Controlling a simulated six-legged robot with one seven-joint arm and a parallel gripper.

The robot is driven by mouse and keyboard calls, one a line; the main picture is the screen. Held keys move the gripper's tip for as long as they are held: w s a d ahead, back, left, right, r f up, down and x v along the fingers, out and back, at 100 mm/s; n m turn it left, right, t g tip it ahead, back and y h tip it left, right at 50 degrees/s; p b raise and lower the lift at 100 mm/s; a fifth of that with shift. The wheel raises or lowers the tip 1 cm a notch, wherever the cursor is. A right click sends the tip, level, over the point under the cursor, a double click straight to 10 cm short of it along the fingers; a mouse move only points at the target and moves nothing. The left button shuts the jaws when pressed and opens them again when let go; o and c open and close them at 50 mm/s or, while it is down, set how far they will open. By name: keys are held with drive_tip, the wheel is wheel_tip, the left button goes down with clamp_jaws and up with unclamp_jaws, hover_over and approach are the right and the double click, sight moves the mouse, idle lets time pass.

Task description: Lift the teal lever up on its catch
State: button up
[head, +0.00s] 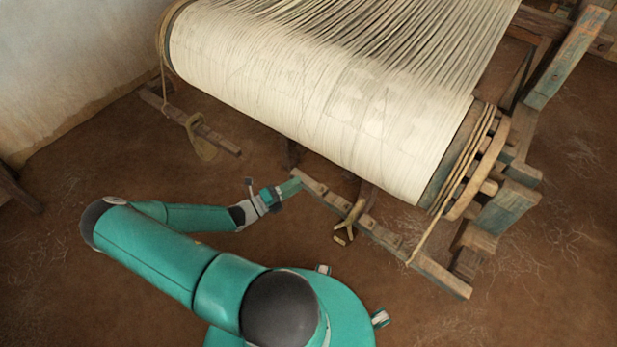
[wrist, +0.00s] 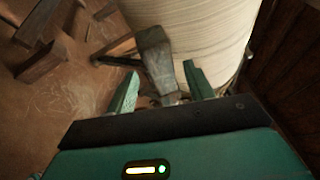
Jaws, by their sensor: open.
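A weathered grey-teal bar, which looks like the teal lever (wrist: 153,50), stands in front of my gripper (wrist: 160,70) in the wrist view. Its near part runs down between my two green fingers, with some gap on each side. My gripper is open and does not hold it. In the head view my gripper (head: 291,187) is low at the near side of the loom, at the left end of a slotted wooden rail. There I cannot tell the lever apart from my fingers. The catch is not clear in either view.
The big warp roll (head: 320,95) hangs just above and beyond my gripper. The slotted wooden rail (head: 440,275) runs right, with a forked wooden piece (head: 350,220) beside it. Loom posts (head: 510,205) stand at the right.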

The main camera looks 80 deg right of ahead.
drive_tip(key=x, duration=0.6)
